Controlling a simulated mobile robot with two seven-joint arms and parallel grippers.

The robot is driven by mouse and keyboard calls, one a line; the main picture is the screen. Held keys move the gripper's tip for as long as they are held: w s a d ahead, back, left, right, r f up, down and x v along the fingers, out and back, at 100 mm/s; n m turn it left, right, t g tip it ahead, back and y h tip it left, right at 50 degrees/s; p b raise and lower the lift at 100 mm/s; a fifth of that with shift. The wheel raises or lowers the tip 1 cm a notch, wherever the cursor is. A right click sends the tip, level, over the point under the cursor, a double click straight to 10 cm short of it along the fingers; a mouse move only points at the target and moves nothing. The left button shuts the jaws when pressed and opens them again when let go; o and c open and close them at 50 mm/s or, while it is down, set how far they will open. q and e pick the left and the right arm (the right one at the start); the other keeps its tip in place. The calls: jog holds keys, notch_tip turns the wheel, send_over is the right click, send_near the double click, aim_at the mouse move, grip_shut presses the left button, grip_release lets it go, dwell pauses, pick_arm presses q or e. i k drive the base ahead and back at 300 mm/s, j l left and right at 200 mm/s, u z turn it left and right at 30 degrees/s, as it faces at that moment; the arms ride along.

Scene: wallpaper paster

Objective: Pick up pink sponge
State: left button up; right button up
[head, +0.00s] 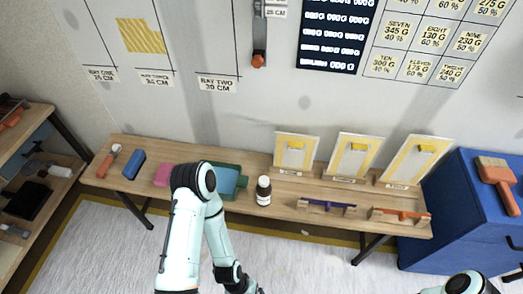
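The pink sponge (162,174) lies on the wooden table, left of the middle. The elbow of my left arm stands in front of it and hides part of its right side. My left forearm runs down from that elbow to the bottom edge of the picture. Only a dark bit of the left gripper (258,290) may show there, well away from the sponge, and its fingers cannot be made out. Of my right arm only a link shows at the bottom right; the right gripper is out of view.
The wooden table (285,205) also bears a blue block (134,164), an orange-handled roller (107,160), a green tray (232,180), a dark bottle (264,191) and several yellow sample boards (357,157). A blue cabinet (465,215) stands right, a shelf (50,180) left.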

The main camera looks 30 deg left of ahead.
aim_at(161, 179)
jog(key=u, duration=2.05)
